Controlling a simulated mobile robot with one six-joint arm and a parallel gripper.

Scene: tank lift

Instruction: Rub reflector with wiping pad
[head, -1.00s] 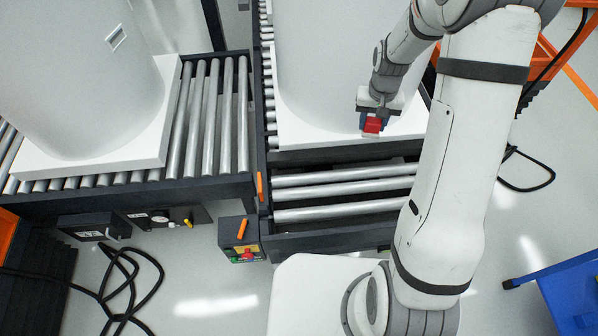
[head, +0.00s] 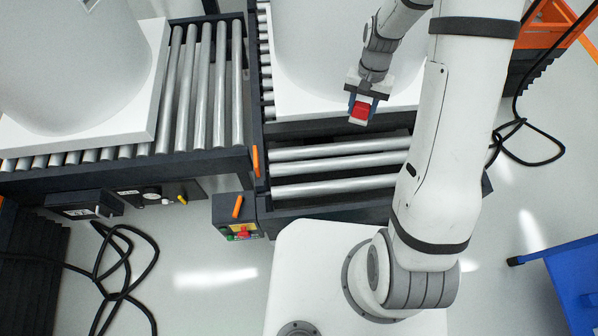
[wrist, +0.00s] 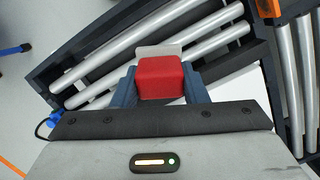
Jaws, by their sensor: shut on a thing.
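My gripper (head: 362,106) is shut on the wiping pad (head: 360,113), a red block with a pale layer on its far side. In the wrist view the red block (wrist: 160,78) sits between the two blue-grey fingers. The gripper and pad are over the front edge of the right tank's white base, close to the rollers.
The left tank (head: 70,75) and right tank (head: 312,50) stand on roller conveyors (head: 205,95). A control box (head: 237,217) with buttons is at the conveyor corner. Black cables (head: 130,250) lie on the left floor. A blue frame (head: 570,285) stands at right.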

